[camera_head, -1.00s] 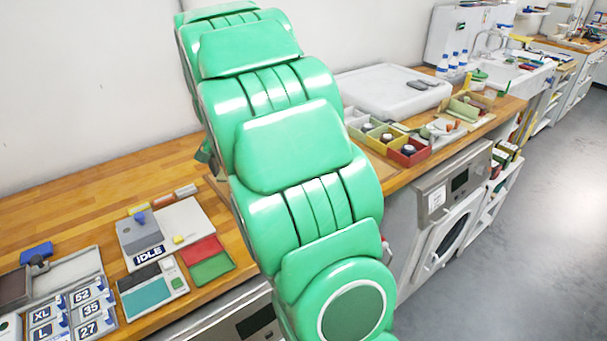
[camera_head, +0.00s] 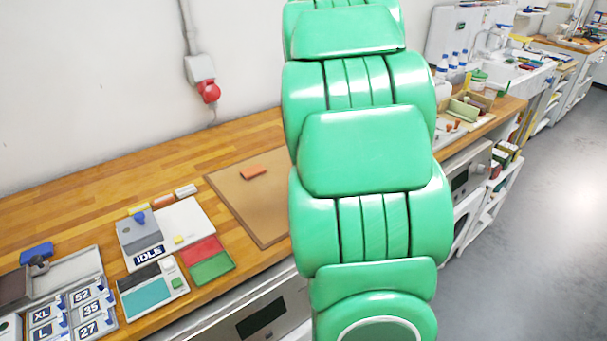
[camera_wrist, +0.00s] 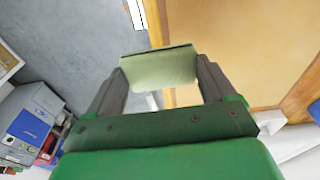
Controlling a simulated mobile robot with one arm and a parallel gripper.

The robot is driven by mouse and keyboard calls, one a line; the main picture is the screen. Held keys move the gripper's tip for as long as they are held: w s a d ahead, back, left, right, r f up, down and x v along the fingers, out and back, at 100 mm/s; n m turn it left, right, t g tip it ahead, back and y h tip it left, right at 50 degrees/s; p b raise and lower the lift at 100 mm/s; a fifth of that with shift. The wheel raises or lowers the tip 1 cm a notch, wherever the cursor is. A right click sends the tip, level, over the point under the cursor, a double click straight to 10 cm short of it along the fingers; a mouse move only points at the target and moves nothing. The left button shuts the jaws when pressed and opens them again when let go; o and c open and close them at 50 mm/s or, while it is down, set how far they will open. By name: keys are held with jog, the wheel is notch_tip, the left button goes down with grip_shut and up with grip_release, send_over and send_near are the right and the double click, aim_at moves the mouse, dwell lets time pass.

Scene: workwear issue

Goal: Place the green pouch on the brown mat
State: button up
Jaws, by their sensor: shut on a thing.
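In the wrist view my gripper (camera_wrist: 160,82) is shut on a pale green pouch (camera_wrist: 160,67), held between the two dark fingertips. The brown mat (camera_head: 236,203) lies flat on the wooden worktop in the head view, left of my green arm, which hides its right side. My gripper and the held pouch do not show in the head view. A broad tan surface fills the upper right of the wrist view; I cannot tell whether it is the mat.
A small orange block (camera_head: 253,172) lies on the mat's far part. Left of the mat stand the IDLE panel (camera_head: 150,252), red and green trays (camera_head: 211,268), and a size-label rack (camera_head: 80,305). Boxes (camera_head: 463,110) stand right of my arm. A red plug (camera_head: 208,91) is on the wall.

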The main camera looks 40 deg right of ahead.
jog(key=shift+s+d, duration=0.25)
jog(key=shift+w+d+f, duration=0.1)
jog(key=shift+d, duration=0.05)
jog(key=w+d+f, duration=0.2)
jog(key=w, duration=0.1)
jog(key=w+d+f, duration=0.2)
jog(key=w+f, duration=0.1)
jog(key=w+d+f, duration=0.3)
jog(key=shift+w, duration=0.4)
jog(key=shift+w+d+f, duration=0.25)
jog(key=shift+w+f, duration=0.05)
jog(key=shift+f, duration=0.15)
jog(key=shift+w+d+f, duration=0.2)
jog(key=shift+w+f, duration=0.05)
jog(key=shift+f, duration=1.65)
jog(key=shift+f, duration=0.15)
jog(key=o, duration=0.9)
jog(key=shift+c, duration=0.2)
